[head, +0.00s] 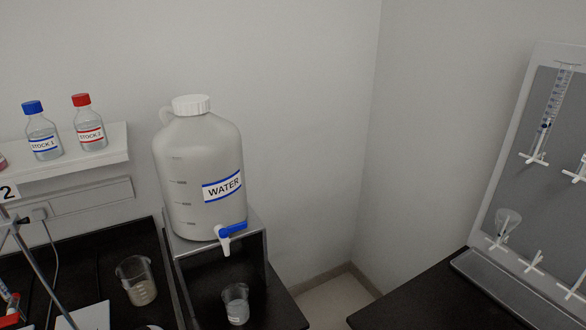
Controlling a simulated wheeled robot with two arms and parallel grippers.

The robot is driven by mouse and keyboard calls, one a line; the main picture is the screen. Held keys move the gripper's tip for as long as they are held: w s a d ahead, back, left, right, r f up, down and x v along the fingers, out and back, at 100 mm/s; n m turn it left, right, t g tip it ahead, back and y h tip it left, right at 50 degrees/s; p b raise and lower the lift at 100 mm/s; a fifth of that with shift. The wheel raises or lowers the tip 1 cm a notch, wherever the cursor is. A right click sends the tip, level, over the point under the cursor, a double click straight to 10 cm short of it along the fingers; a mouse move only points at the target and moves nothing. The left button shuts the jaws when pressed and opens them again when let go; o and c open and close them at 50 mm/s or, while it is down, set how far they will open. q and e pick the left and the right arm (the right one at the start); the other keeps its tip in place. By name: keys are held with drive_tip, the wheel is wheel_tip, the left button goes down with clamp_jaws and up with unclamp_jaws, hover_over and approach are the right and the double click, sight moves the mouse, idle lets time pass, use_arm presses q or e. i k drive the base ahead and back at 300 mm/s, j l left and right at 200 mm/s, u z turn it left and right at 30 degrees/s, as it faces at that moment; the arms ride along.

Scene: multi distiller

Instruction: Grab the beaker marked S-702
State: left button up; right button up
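A clear glass beaker (137,281) stands upright on the black bench at the lower left. A second clear beaker (236,304) stands below the spigot of the water container, in front of the grey stand, with a pale patch on its side. I cannot read S-702 on either one, so I cannot tell which is the marked beaker. Neither of my grippers is in view.
A white WATER container (205,172) with a blue-handled spigot (230,230) stands on a grey stand (258,246). STOCK bottles (91,124) sit on a wall shelf (100,161). A metal rod (42,268) rises at left.

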sight(236, 297)
drive_tip(key=i+l+u, duration=0.15)
drive_tip(key=u, duration=0.25)
drive_tip(key=i+l+u, duration=0.1)
drive_tip(key=l+u, duration=0.25)
drive_tip(key=i+l+u, duration=0.1)
drive_tip(key=l+u, duration=0.3)
drive_tip(key=j, duration=0.1)
